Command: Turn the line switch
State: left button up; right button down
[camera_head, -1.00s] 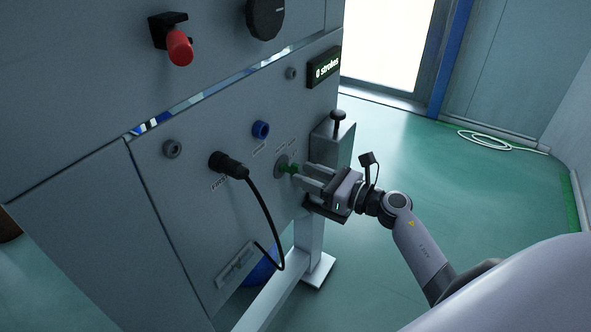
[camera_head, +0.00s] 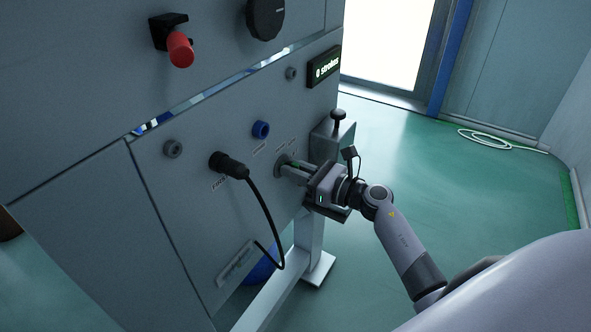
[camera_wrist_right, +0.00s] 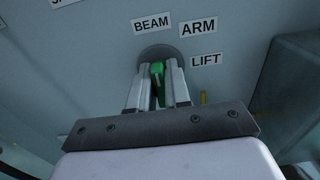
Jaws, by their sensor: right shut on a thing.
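The line switch is a green knob (camera_wrist_right: 157,72) on a round grey plate on the panel (camera_head: 190,220). Labels BEAM, ARM and LIFT surround it in the right wrist view. My right gripper (camera_head: 288,168) reaches the panel from the right. Its two fingers are shut on the green knob, one on each side, as the right wrist view (camera_wrist_right: 164,85) shows. The fingers hide most of the knob in the head view. My left gripper is not in view.
A black plug (camera_head: 228,165) with a hanging cable sits left of the switch. A blue ring socket (camera_head: 261,130) is above. A red knob (camera_head: 180,49) and black dial (camera_head: 265,17) are higher. A post with a black knob (camera_head: 338,115) stands just right. Open floor lies right.

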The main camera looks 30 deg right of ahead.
jog(key=shift+m+p, duration=0.4)
jog(key=shift+m, duration=0.7)
jog(key=m+p, duration=0.1)
jog(key=m, duration=0.1)
jog(key=shift+d+m, duration=0.1)
jog(key=shift+m, duration=0.2)
jog(key=m+p, duration=0.1)
jog(key=m, duration=0.2)
jog(key=shift+m, duration=0.4)
jog(key=m+p, duration=0.1)
jog(key=m, duration=0.3)
jog(key=shift+d+f, duration=0.1)
jog(key=shift+f, duration=0.05)
jog(key=m+p, duration=0.1)
jog(key=m, duration=0.4)
jog(key=shift+w+f+p, duration=0.1)
jog(key=shift+f+p, duration=0.05)
jog(key=shift+p, duration=0.25)
jog(key=shift+m, duration=0.3)
jog(key=c, duration=1.2)
grip_release()
